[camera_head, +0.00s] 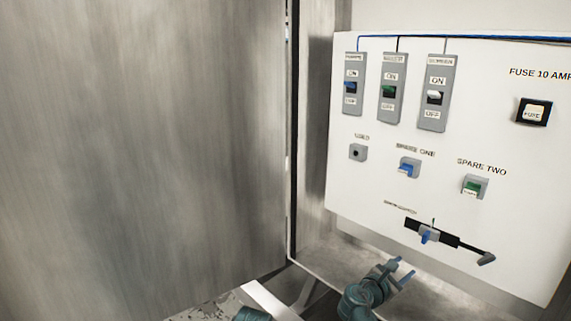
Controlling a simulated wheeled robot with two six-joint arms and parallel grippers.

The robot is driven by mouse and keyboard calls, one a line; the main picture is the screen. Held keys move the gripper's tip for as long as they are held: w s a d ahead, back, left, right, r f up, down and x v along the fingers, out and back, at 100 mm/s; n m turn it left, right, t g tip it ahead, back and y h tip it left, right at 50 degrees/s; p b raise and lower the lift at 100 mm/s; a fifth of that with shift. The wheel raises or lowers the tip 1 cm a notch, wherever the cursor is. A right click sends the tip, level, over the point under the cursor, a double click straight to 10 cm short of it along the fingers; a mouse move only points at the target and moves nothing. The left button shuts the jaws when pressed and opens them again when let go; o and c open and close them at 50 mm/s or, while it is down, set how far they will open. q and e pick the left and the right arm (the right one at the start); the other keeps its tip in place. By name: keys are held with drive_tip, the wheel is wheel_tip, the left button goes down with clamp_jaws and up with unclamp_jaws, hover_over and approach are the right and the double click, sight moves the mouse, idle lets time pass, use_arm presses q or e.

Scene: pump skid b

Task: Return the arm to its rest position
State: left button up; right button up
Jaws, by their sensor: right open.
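My right gripper (402,273) shows at the lower middle, in front of the lower edge of a white panel (380,190). Its two blue-tipped fingers are apart, with nothing seen between them. It is below a slide switch with a blue handle (427,236) on the panel, and appears apart from it. Part of a teal arm link of mine shows at the bottom edge. My left gripper is not seen.
A large grey metal door (140,150) fills the left side. The panel carries three breakers, blue (350,87), green (388,91) and white (434,97), a fuse holder (533,112), and spare fuses, blue (408,168) and green (473,187). A dark lever (486,258) is at the lower right.

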drive_tip(key=s+a+f+m+g+y, duration=0.3)
drive_tip(key=s+a+f+m, duration=0.1)
drive_tip(key=a+f+m, duration=0.3)
drive_tip(key=s+a+f+m+g+y, duration=0.3)
drive_tip(key=s+a+f+m, duration=0.15)
drive_tip(key=a+f, duration=0.35)
drive_tip(key=s+a+f+m+g+y+p, duration=0.1)
drive_tip(key=s+a+m+g+y, duration=0.15)
drive_tip(key=s+a, duration=0.35)
drive_tip(key=s+a+f+m+g+y, duration=0.1)
drive_tip(key=s+a+m+g+y, duration=0.2)
drive_tip(key=a, duration=0.6)
wheel_tip(320, 180, up, 30)
drive_tip(key=t+p, duration=0.1)
drive_tip(key=p, duration=2.8)
drive_tip(key=shift+d+f+p, duration=0.25)
drive_tip(key=shift+d+p, duration=0.05)
drive_tip(key=shift+p, duration=0.05)
drive_tip(key=shift+s+t, duration=0.1)
drive_tip(key=shift+t, duration=0.15)
